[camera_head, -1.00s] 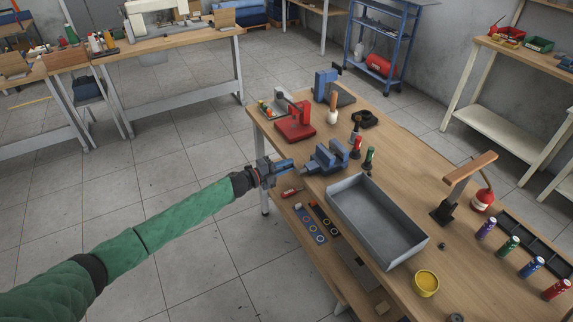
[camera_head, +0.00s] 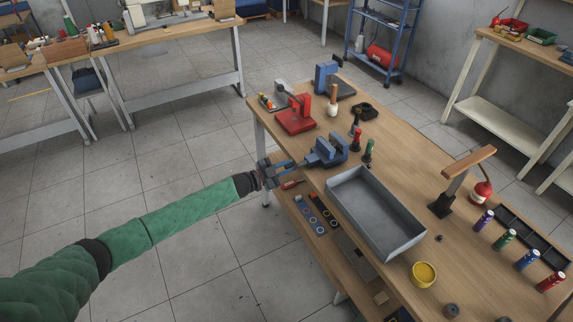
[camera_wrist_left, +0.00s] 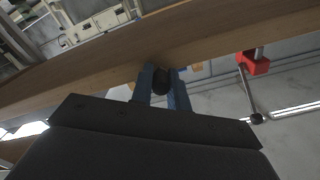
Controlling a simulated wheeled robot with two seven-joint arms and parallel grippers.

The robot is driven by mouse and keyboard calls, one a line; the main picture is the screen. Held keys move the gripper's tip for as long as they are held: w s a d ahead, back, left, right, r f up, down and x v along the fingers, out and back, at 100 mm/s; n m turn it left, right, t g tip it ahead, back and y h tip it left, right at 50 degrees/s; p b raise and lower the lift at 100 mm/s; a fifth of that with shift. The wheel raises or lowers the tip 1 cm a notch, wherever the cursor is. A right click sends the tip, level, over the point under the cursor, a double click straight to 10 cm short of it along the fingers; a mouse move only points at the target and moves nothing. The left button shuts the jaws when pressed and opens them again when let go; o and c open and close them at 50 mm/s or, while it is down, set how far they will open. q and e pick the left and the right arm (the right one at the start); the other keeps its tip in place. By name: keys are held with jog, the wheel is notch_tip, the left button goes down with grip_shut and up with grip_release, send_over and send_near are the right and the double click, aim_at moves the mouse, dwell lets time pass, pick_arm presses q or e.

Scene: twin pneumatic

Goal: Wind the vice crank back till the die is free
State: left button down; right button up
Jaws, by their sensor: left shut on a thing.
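The blue bench vice (camera_head: 328,150) stands at the bench's left edge in the head view, beside the grey tray. My left gripper (camera_head: 287,165) reaches in from the left, just off that edge, with its blue fingers at the vice's outer side. In the left wrist view my left gripper (camera_wrist_left: 163,88) is shut on a dark rounded knob (camera_wrist_left: 161,82), which I take as the vice crank's handle. The rest of the crank is hidden by the fingers. I cannot make out the die between the jaws. My right gripper is out of view.
A grey tray (camera_head: 414,243) lies right in front of the vice. A red press (camera_head: 296,119) stands behind it, and red and green screwdrivers (camera_head: 368,150) stand close on its right. A lower shelf (camera_head: 352,268) with tools is below the bench edge.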

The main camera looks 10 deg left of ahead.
pick_arm(q)
jog(key=shift+n, duration=0.4)
jog(key=shift+s+d+n, duration=0.1)
jog(key=shift+n, duration=0.4)
jog(key=shift+f+n, duration=0.15)
jog(key=shift+n, duration=0.15)
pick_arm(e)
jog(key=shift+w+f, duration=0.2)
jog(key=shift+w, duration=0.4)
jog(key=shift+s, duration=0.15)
